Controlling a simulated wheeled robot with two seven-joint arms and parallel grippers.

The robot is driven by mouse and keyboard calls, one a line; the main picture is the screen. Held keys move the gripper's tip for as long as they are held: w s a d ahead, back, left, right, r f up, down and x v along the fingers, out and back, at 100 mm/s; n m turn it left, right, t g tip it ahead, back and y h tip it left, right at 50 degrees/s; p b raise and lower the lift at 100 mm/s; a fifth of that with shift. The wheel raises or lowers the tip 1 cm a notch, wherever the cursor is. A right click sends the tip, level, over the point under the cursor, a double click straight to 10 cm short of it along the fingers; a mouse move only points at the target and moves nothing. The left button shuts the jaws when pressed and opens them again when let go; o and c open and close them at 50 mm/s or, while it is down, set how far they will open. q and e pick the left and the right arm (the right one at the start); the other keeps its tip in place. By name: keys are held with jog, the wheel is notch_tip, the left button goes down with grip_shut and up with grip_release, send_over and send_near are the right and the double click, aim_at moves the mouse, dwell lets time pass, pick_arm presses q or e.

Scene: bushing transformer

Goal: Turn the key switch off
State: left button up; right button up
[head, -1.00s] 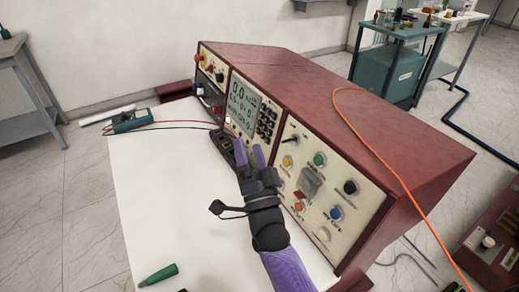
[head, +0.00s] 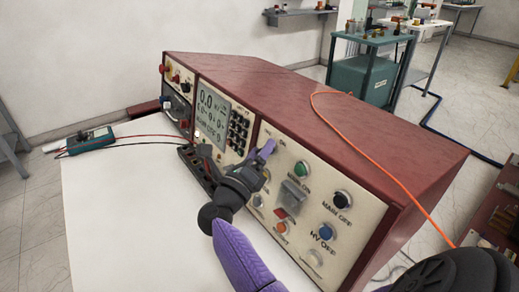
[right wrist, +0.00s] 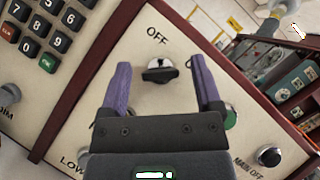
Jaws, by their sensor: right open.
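The key switch (right wrist: 160,72) is a round metal lock with a dark key in it, below the "OFF" label on the cream panel in the right wrist view. In the head view it is hidden behind my gripper. My right gripper (right wrist: 160,66) is open, with one purple finger on each side of the key switch. I see gaps between the fingers and the key; contact cannot be told. The right gripper also shows in the head view (head: 266,150), at the upper left of the button panel. My left gripper is not in view.
The red console (head: 290,90) carries the panel. Close by are a green button (head: 302,168), a black "MAIN OFF" button (head: 342,200) and a blue "HV OFF" button (head: 326,232). An orange cable (head: 400,185) crosses the console. The white table (head: 120,220) is mostly clear.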

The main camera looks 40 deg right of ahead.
jog(key=shift+w+d+r, duration=0.1)
jog(key=shift+w+d, duration=0.05)
jog(key=shift+d, duration=0.25)
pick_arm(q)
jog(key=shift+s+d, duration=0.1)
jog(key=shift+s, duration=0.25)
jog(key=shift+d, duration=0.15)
pick_arm(e)
jog(key=shift+c, duration=0.2)
